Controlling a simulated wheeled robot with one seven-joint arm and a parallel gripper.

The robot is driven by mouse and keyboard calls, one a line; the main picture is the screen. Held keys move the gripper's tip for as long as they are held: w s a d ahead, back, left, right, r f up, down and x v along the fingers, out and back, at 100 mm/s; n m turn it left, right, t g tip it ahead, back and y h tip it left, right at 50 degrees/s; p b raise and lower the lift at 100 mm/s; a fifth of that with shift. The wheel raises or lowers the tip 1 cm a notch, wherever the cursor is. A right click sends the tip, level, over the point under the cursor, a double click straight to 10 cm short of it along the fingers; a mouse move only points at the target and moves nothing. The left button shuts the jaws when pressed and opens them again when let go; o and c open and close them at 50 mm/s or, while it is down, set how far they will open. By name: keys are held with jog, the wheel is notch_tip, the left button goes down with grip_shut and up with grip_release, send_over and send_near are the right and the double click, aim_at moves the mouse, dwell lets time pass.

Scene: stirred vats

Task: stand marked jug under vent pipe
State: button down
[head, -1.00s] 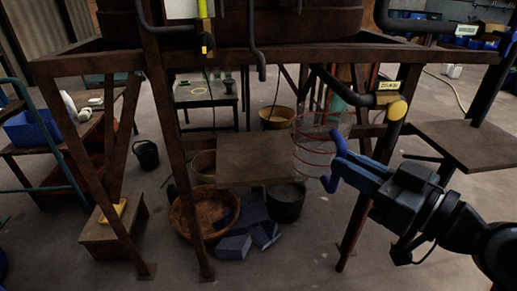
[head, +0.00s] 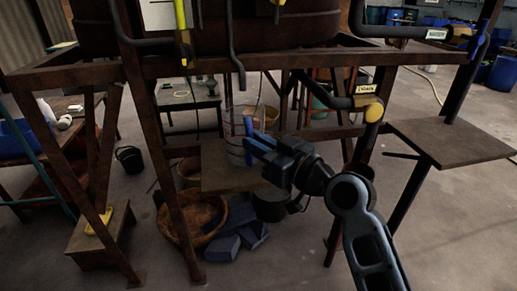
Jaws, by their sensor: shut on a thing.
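A clear jug (head: 236,138) with faint reddish marks is upright in the middle, over the back right part of a brown wooden shelf (head: 222,182). My gripper (head: 250,143) reaches in from the right with its blue fingers shut on the jug's right side. The gripper hides part of the jug; I cannot tell whether its base touches the shelf. Another pipe at right carries a drain label (head: 365,88).
A rusty steel frame (head: 300,62) holds the vat (head: 290,30), and its legs stand around the shelf. Below lie a wicker basket (head: 180,232), blue blocks (head: 225,245) and a dark pot (head: 271,205). A side shelf (head: 455,140) juts out at right.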

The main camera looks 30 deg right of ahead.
jog(key=shift+f, duration=0.75)
jog(key=shift+f, duration=0.15)
jog(key=c, duration=1.1)
grip_release()
jog(key=b+v, duration=0.2)
jog(key=v, duration=1)
jog(key=shift+r, duration=0.2)
